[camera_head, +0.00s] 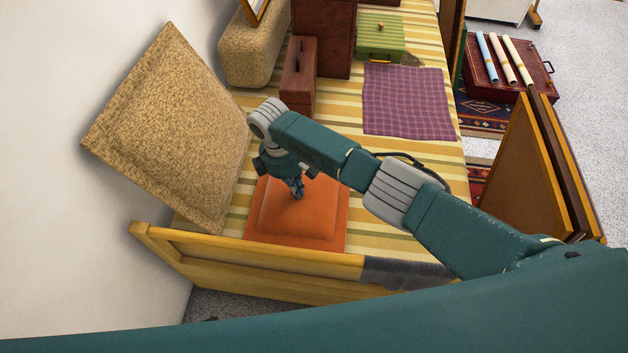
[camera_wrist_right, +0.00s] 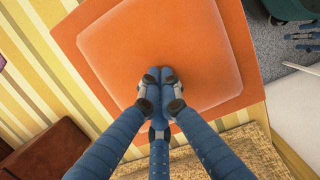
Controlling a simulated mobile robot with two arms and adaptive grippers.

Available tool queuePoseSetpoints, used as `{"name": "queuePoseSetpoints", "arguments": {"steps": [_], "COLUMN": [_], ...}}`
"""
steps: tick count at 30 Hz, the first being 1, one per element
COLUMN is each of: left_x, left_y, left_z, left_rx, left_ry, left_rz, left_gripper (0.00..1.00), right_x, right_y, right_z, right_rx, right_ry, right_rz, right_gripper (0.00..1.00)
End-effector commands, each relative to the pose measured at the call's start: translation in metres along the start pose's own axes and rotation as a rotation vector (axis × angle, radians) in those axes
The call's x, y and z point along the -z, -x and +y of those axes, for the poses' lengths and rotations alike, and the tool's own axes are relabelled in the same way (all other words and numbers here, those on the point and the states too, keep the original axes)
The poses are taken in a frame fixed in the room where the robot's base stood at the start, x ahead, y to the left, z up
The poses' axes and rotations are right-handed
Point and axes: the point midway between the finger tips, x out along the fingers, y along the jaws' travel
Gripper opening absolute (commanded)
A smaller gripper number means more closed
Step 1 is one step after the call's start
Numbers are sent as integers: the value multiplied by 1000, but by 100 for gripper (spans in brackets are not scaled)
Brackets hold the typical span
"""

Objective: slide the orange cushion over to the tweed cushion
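The orange cushion (camera_head: 317,222) lies flat on the striped bed cover, near the wooden end board. The tweed cushion (camera_head: 177,122) leans tilted against the wall to its left; its edge also shows at the bottom of the right wrist view (camera_wrist_right: 240,152). My right gripper (camera_head: 298,190) points down over the orange cushion. In the right wrist view its blue fingertips (camera_wrist_right: 160,88) are together with nothing between them, at or just above the cushion top; contact is unclear. Blue fingers, apparently of my left gripper (camera_wrist_right: 304,38), show at that view's right edge, cut off.
The wooden end board (camera_head: 250,255) borders the bed in front. A brown case (camera_head: 299,75), a tweed bolster (camera_head: 257,47), a purple checked cloth (camera_head: 407,102) and a green box (camera_head: 381,36) are farther back. Striped cover shows between the two cushions.

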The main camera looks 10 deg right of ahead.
Motion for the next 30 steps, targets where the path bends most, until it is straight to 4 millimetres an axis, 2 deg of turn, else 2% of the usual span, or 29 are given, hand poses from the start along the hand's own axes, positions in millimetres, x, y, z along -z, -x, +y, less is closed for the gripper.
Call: {"name": "queuePoseSetpoints", "arguments": {"steps": [8,21,30], "left_x": [-9,-10,-9], "left_y": [-5,-5,-5], "left_z": [1,2,2], "left_rx": [-2,-3,-2], "left_ry": [-1,-1,-1], "left_rz": [-6,-7,-6], "left_gripper": [40,40,40], "right_x": [-2,0,0], "right_y": [8,70,83], "right_z": [2,1,0], "right_rx": [-3,-3,-2], "right_ry": [-2,1,1], "right_rz": [-3,0,-1], "right_gripper": [0,0,0]}}
